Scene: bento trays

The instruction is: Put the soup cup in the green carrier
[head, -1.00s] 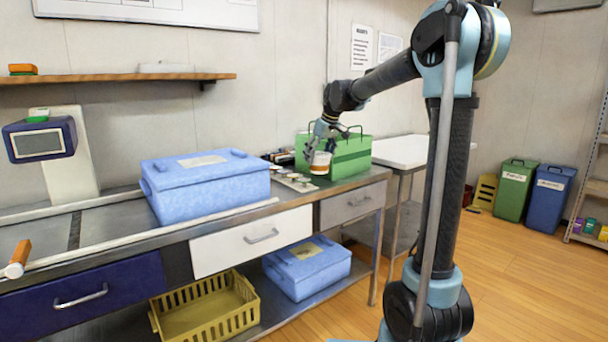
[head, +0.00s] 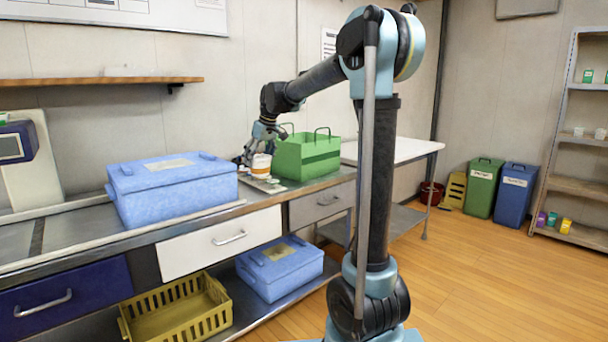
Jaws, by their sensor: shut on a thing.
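The soup cup (head: 261,166) is a small white tub with an orange-brown band. In the head view it is upright at my gripper (head: 264,147), which is shut on it from above. The green carrier (head: 308,160) stands on the counter just right of the cup, with two dark handles rising above its rim. The cup is outside the carrier, at its left side. The inside of the carrier is hidden by its front wall. My fingertips are small and partly blend with the cup.
A flat tray (head: 274,188) with small pale items lies below the cup. A large blue lidded box (head: 172,190) stands left on the counter. A white-topped table (head: 400,150) adjoins at right. Small dark items behind the cup are partly hidden.

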